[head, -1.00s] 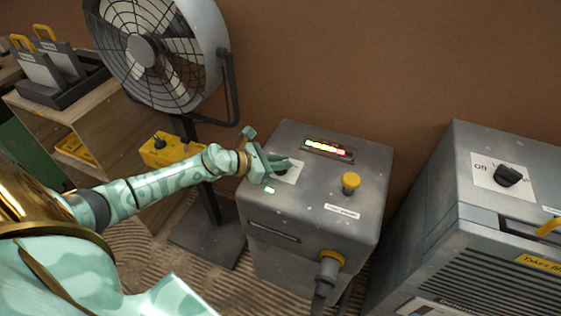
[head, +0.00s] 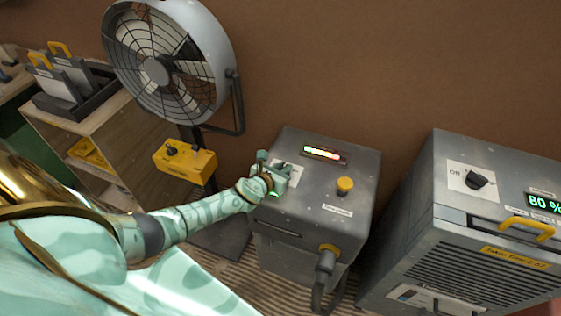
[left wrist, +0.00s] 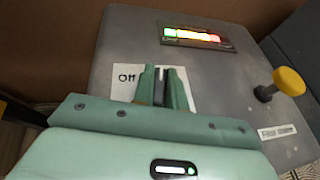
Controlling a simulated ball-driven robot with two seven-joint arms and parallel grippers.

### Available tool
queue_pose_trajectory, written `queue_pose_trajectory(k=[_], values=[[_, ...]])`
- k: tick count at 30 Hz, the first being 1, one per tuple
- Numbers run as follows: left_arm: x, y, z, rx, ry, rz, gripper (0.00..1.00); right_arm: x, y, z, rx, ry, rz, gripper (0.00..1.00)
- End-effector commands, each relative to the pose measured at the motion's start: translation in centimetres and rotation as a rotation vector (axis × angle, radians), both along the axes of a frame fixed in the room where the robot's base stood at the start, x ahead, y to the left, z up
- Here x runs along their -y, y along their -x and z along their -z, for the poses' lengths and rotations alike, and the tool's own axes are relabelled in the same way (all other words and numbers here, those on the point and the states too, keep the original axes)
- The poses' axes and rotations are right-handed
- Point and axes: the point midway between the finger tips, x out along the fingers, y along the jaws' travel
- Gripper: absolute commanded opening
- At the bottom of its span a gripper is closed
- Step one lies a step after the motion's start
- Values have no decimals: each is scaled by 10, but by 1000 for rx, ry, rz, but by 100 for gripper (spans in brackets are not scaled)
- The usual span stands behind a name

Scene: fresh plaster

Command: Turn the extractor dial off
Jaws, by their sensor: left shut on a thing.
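The dial (left wrist: 159,88) is black with a pale line on it and sits on a white plate (left wrist: 125,78) marked "Off" at its left. It is on top of the grey middle unit (head: 313,208). My left gripper (head: 281,172) reaches onto this plate from the left. In the left wrist view its two green fingers are shut on the dial, one on each side. The pale line points up in that view, not at "Off". In the head view the gripper hides most of the dial. My right gripper is not in view.
On the same unit are a lit bar display (head: 324,153), a yellow knob (head: 345,186) and a hose plug (head: 327,259). At the right, another grey unit (head: 460,240) has its own dial (head: 477,180). A fan (head: 165,65) with a yellow box (head: 184,160) stands at the left.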

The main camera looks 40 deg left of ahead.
Motion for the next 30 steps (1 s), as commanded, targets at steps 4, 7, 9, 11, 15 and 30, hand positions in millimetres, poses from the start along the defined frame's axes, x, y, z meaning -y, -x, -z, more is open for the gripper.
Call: queue_pose_trajectory(k=[4, 7, 9, 11, 15, 30], values=[[3, -1, -3, 1, 5, -139, 0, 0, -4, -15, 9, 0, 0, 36], [3, -1, -2, 1, 3, -233, 0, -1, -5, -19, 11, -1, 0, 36], [3, -1, -1, 0, 4, -300, 0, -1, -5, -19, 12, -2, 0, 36], [3, -1, 0, 0, 5, -357, 0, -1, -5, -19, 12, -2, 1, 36], [3, -1, 2, -1, 4, -489, 0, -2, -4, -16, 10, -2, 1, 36], [1, -1, 4, -1, -2, -881, 0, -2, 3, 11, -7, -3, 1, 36]])
